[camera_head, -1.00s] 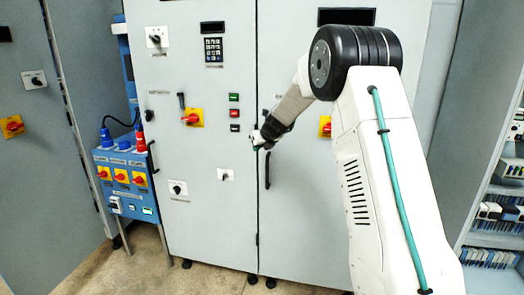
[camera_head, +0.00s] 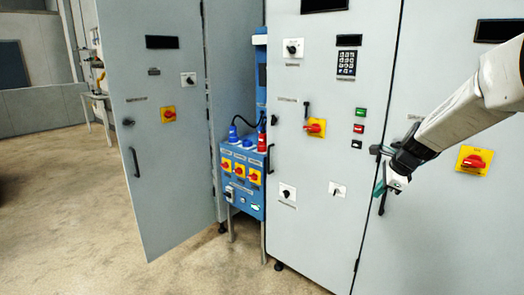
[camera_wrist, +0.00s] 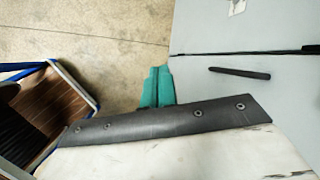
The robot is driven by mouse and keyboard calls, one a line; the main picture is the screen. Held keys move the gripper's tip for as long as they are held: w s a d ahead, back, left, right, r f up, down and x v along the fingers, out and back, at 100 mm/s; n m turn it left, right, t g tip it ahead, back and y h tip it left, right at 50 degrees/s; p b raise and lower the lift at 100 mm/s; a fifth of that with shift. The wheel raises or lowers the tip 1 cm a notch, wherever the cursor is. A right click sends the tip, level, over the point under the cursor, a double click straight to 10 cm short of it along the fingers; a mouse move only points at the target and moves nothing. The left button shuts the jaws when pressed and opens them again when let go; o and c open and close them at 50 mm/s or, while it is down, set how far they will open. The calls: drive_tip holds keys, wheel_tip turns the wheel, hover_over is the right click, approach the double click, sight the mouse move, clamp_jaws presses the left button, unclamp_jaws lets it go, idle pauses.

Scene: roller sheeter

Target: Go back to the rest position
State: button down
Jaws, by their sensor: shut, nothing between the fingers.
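My gripper (camera_head: 382,184) shows at the right in the head view, at the end of my white arm, in front of the right cabinet door. In the wrist view its two teal fingers (camera_wrist: 157,86) are together with nothing between them. The right cabinet door (camera_head: 440,215) has a black handle (camera_head: 383,197) that partly shows beside the gripper. I cannot tell from the head view how much space lies between the gripper and the door.
A blue socket box (camera_head: 243,180) on legs stands between the grey cabinets. The left cabinet door (camera_head: 150,210) stands out over the floor. Open concrete floor (camera_head: 60,210) lies to the left. The wrist view shows a blue-edged shelf (camera_wrist: 75,80).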

drive_tip(key=s+a+r+n+g+h, duration=0.1)
drive_tip(key=s+n, duration=0.6)
drive_tip(key=s, duration=0.7)
drive_tip(key=s+a+r+n+g, duration=0.1)
drive_tip(key=s+a+r+n, duration=0.2)
drive_tip(key=s, duration=1.1)
drive_tip(key=s+a+r+n+g+h, duration=0.1)
drive_tip(key=s+a+r+n, duration=0.2)
drive_tip(key=s+a+n, duration=0.3)
drive_tip(key=shift+s+n+h, duration=0.3)
drive_tip(key=shift+s+n, duration=2.6)
drive_tip(key=shift+s, duration=1.35)
drive_tip(key=c, duration=2.1)
unclamp_jaws()
drive_tip(key=shift+r, duration=0.1)
drive_tip(key=shift+c, duration=0.2)
